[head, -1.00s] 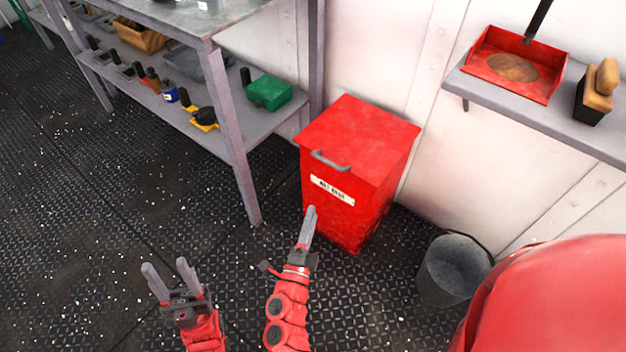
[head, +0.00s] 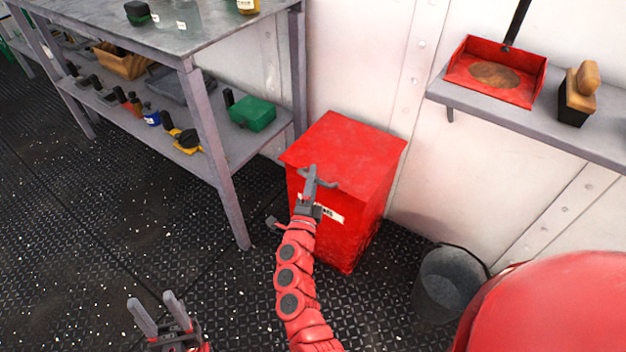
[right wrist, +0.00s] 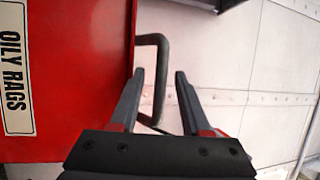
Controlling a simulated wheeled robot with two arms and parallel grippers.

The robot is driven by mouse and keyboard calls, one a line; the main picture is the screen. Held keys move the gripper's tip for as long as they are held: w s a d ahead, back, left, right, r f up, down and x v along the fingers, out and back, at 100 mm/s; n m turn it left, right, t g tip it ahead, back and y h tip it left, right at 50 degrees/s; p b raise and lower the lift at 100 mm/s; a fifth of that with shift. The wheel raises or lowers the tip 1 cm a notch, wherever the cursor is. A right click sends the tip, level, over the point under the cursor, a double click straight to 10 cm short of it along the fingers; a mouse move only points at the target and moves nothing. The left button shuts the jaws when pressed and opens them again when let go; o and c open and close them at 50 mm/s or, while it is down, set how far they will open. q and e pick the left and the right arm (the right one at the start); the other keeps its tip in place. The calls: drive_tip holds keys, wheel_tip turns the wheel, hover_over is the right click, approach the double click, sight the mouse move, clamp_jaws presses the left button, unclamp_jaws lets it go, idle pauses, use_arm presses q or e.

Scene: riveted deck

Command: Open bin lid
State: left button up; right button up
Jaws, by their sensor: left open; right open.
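The red bin (head: 355,225) stands on the deck floor against the white wall, with its flat red lid (head: 345,145) shut. A grey handle (head: 328,185) sticks out from the lid's front edge. My right gripper (head: 312,170) is open at the handle and partly covers it and the white label. In the right wrist view the handle (right wrist: 163,70) shows between the open fingers, and the label (right wrist: 15,70) reads "OILY RAGS". I cannot tell whether the fingers touch the handle. My left gripper (head: 153,300) is open and empty, low at the left over the floor.
A grey workbench (head: 190,45) with a loaded lower shelf stands left of the bin. A dark bucket (head: 448,285) stands on the floor to the right. A wall shelf (head: 530,125) holds a red dustpan (head: 480,90) and a brush (head: 578,95).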

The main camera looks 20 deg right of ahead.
drive_tip(key=shift+w+d, duration=0.1)
clamp_jaws()
idle(1.4)
